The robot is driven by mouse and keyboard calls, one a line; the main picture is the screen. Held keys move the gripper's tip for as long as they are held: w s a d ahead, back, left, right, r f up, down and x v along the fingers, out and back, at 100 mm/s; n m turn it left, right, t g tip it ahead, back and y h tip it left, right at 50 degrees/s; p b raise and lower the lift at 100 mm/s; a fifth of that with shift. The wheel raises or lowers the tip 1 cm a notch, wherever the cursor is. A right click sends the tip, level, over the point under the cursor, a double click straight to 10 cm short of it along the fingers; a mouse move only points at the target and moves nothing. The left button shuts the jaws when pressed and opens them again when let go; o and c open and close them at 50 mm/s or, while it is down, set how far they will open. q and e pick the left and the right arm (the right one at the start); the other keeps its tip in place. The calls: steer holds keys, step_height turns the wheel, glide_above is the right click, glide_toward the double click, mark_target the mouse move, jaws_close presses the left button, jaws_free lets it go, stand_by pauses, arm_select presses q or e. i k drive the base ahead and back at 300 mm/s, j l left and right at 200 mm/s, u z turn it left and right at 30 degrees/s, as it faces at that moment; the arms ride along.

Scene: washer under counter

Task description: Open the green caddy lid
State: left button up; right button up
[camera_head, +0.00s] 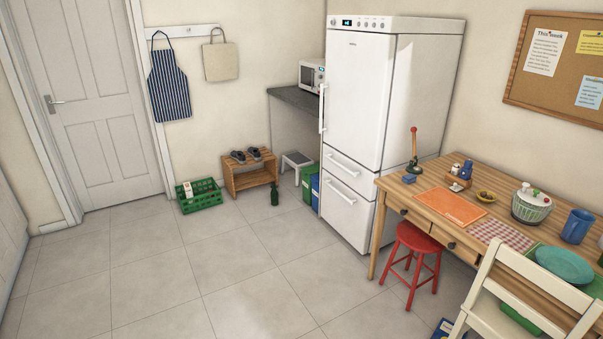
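A green bin (307,187), which may be the green caddy, stands on the floor at the left side of the white fridge. A blue bin (316,192) stands right of it, against the fridge. The green bin is small in the view and partly hidden, and I cannot make out whether its lid is open or shut. Neither my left gripper nor my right gripper is in view.
A step stool (297,160), a green bottle (275,197) and a wooden shoe bench (249,177) stand near the bins. A green crate (200,203) is farther left. A red stool (414,262) and the table (398,198) are at right. The tiled floor (190,265) is clear.

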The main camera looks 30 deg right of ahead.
mark_target(315, 168)
steer(key=i+z, duration=0.15)
steer(key=i, duration=0.45)
steer(key=i+l+z, duration=0.1)
steer(key=i, duration=1.6)
steer(key=i+z, duration=0.2)
steer(key=i, duration=0.35)
steer(key=i+j+z, duration=0.15)
steer(key=i, duration=0.4)
steer(key=i+j+z, duration=0.2)
steer(key=i, duration=0.35)
